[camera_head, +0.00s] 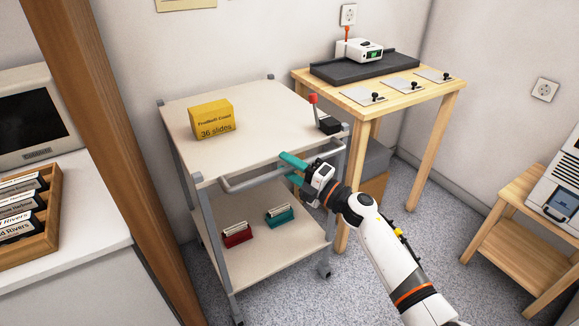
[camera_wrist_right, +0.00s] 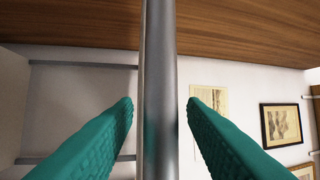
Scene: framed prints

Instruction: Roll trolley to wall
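The grey-framed trolley (camera_head: 262,112) with two cream shelves stands in the middle of the head view, in front of the back wall (camera_head: 250,45). Its grey handle bar (camera_head: 250,182) runs along the near side of the top shelf. My right gripper (camera_head: 292,168) is at the right part of this handle. In the right wrist view, the bar (camera_wrist_right: 159,90) stands between the two teal fingers, with a narrow gap on each side. The right gripper is open around the bar. My left gripper is not in view.
A yellow slide box (camera_head: 212,120) and a red-knobbed device (camera_head: 325,120) are on the top shelf. Red (camera_head: 237,234) and teal (camera_head: 280,215) holders are below. A wooden table (camera_head: 420,100) stands right of the trolley, a wooden post (camera_head: 110,130) left.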

